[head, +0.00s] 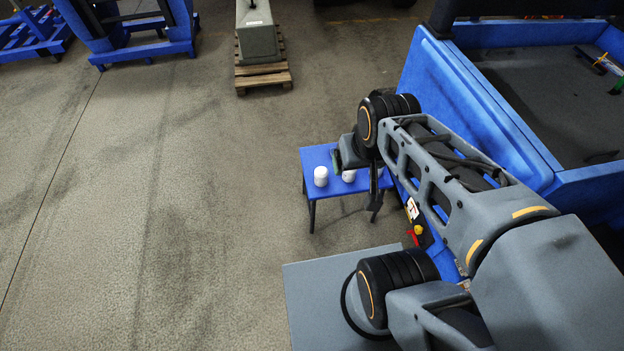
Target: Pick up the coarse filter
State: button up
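A small blue table (318,158) with dark legs stands near the middle of the head view. Two white cylinders stand upright on it: a left one (321,176) and a right one (348,176). I cannot tell which, if either, is the coarse filter; no label is readable. My gripper (375,198) points down over the table's right side, just right of the right cylinder. It looks apart from both cylinders. Its fingers show as a dark narrow shape, so whether they are open or shut is unclear. My arm and gripper hide the table's right end.
A large blue bin (480,85) with a dark floor stands to the right, close behind my arm. A grey block (257,35) sits on a wooden pallet (262,77) at the back. Blue frames (148,50) stand at the back left. The concrete floor on the left is clear.

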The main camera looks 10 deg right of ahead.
aim_at(321, 173)
jog(key=u, duration=1.6)
jog(key=i, duration=1.2)
jog(key=z, duration=2.4)
